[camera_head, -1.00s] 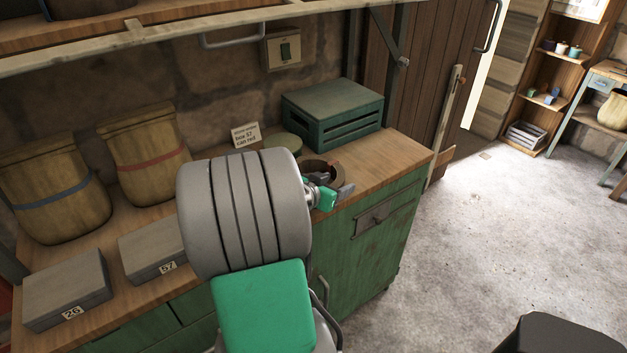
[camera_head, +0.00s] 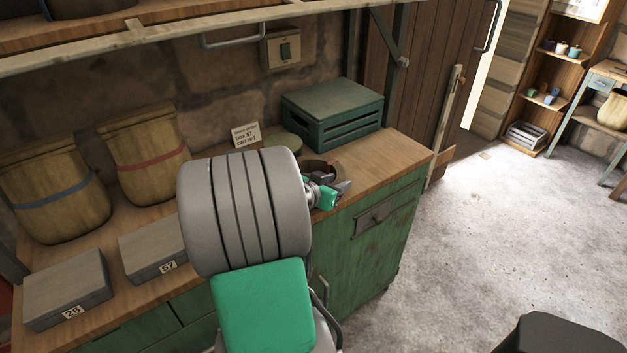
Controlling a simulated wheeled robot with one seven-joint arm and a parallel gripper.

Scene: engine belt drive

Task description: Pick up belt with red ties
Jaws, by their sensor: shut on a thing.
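A dark brown coiled belt (camera_head: 321,165) lies or is held near the right end of the workbench, partly hidden behind my arm. No red ties can be made out on it from here. My gripper (camera_head: 343,188) is small in the view, with grey jaws and a green body, at the near side of the coil by the bench's front edge. It is shut on the belt, though the contact is mostly hidden. Whether the coil is clear of the bench top cannot be told.
A green slatted crate (camera_head: 333,115) stands behind the coil, with a round green thing (camera_head: 284,144) and a note card (camera_head: 246,135) left of it. Two grey boxes (camera_head: 68,284) and two sacks (camera_head: 146,155) stand further left. The bench (camera_head: 408,150) is clear at right.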

